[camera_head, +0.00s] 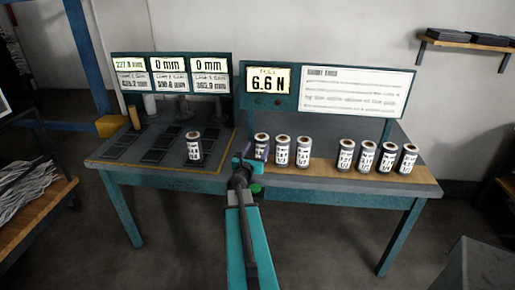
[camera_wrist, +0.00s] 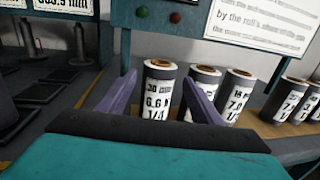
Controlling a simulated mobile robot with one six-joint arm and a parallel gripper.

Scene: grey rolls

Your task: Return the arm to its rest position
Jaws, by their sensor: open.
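My gripper (camera_head: 243,160) is at the front edge of the bench, near its middle. In the wrist view my gripper (camera_wrist: 158,80) has its two purple fingers spread apart. A grey roll labelled 6.6 N (camera_wrist: 159,92) stands upright and shows between the fingers, with no finger seen closed on it. The head view shows this roll (camera_head: 262,142) partly hidden by my gripper. My teal arm reaches from the bottom of the head view to the bench.
Two rolls (camera_head: 282,151) (camera_head: 303,151) stand to the right, then a group of several (camera_head: 367,158). One roll (camera_head: 194,147) stands on the dark left part of the bench (camera_head: 110,165). A display (camera_head: 268,82) reads 6.6 N. A cart (camera_head: 40,215) is at far left.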

